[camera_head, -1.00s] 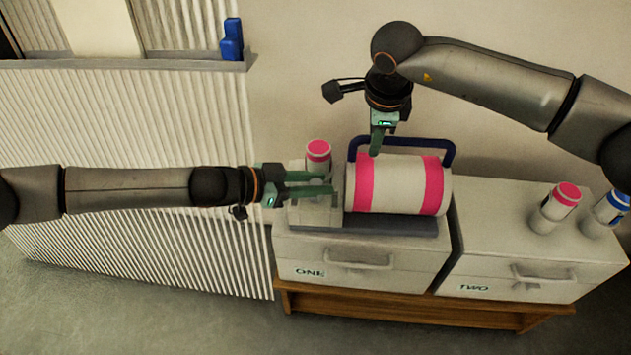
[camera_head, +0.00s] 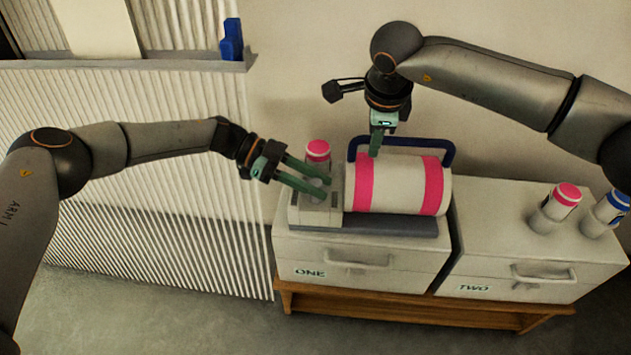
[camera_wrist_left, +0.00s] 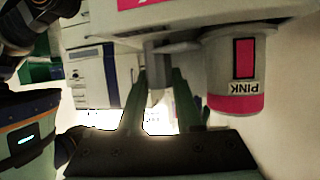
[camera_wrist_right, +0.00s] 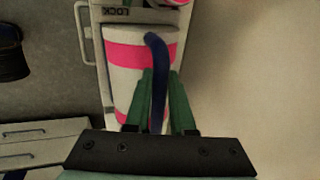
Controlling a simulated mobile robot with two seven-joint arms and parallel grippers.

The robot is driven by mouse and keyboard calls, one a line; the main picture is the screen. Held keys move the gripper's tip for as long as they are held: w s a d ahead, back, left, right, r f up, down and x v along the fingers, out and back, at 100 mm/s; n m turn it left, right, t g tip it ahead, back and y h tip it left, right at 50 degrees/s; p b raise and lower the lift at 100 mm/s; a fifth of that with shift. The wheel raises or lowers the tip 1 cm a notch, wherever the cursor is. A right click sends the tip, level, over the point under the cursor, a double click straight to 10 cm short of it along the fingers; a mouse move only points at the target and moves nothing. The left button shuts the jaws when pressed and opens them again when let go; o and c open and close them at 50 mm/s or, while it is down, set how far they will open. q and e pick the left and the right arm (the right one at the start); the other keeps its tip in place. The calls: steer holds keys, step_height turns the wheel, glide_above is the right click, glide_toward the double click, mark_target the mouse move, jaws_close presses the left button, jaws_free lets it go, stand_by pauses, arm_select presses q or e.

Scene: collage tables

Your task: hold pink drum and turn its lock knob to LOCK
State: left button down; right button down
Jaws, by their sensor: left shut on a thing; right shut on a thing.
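The pink drum (camera_head: 400,185) is white with two pink bands and lies on its side in a grey cradle on the cabinet marked ONE. Its dark blue handle (camera_head: 420,144) arches over the top. My right gripper (camera_head: 376,150) is shut on that handle, which shows between its fingers in the right wrist view (camera_wrist_right: 158,80). My left gripper (camera_head: 318,187) is shut on the lock knob at the drum's left end block (camera_head: 315,212). The grey knob (camera_wrist_left: 158,95) sits between its fingers in the left wrist view.
A pink-capped jar (camera_head: 318,150) stands just behind my left fingers; its PINK label (camera_wrist_left: 237,88) faces the left wrist camera. Another pink-capped jar (camera_head: 557,208) and a blue-capped jar (camera_head: 606,215) stand on cabinet TWO (camera_head: 500,240). A corrugated wall (camera_head: 150,190) is at left.

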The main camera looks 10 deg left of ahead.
arm_select(q)
steer(key=shift+s+m+g, duration=0.1)
steer(key=shift+m+g, duration=0.2)
steer(key=shift+g, duration=0.2)
steer(key=c, duration=0.6)
jaws_free()
steer(key=shift+v, duration=3.75)
